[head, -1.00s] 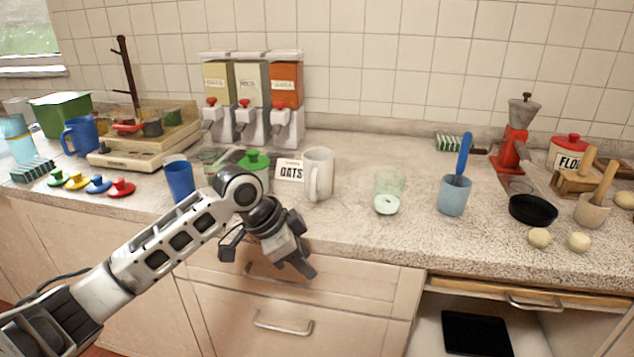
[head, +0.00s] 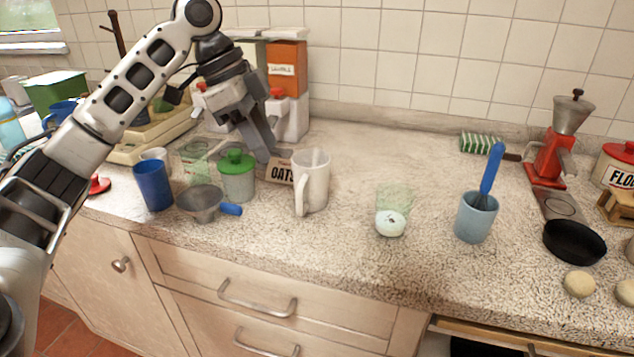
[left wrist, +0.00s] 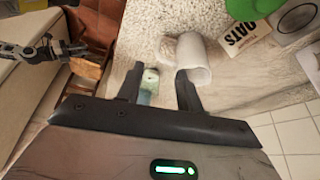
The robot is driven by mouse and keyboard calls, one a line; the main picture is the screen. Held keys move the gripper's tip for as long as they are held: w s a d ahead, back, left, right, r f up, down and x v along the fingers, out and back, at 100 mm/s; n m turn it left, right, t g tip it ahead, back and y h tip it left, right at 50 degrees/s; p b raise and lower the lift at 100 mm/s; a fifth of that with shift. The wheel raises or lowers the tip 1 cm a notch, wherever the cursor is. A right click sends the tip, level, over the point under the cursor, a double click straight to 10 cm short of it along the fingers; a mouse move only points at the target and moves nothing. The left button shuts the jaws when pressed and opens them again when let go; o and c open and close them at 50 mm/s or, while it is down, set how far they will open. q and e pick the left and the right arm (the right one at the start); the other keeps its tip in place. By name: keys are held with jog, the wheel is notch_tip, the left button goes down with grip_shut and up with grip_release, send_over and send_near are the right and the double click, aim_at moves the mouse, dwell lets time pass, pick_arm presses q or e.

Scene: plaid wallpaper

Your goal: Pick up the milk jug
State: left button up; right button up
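The white milk jug (head: 314,182) stands upright on the counter, its handle at the front left. In the left wrist view it (left wrist: 194,62) lies just beyond the right-hand finger. My left gripper (head: 268,148) is raised behind and left of the jug, fingers pointing down. In the left wrist view the gripper (left wrist: 158,88) is open, with no object held; a small pale glass shows farther off between its fingers. Whether a finger touches the jug cannot be told. My right gripper (left wrist: 62,48) shows only at the left of the left wrist view, its fingers unclear.
An oats box (head: 279,170), a green-lidded jar (head: 237,178) and a blue-handled strainer (head: 203,203) crowd the jug's left. Counter in front of the jug is clear.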

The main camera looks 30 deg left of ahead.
pick_arm(q)
send_near(308, 189)
jog(key=s+d+f, duration=0.2)
jog(key=s+f, duration=0.2)
jog(key=shift+b+x, duration=0.5)
jog(key=shift+x, duration=2.25)
jog(key=shift+a, duration=0.1)
grip_shut()
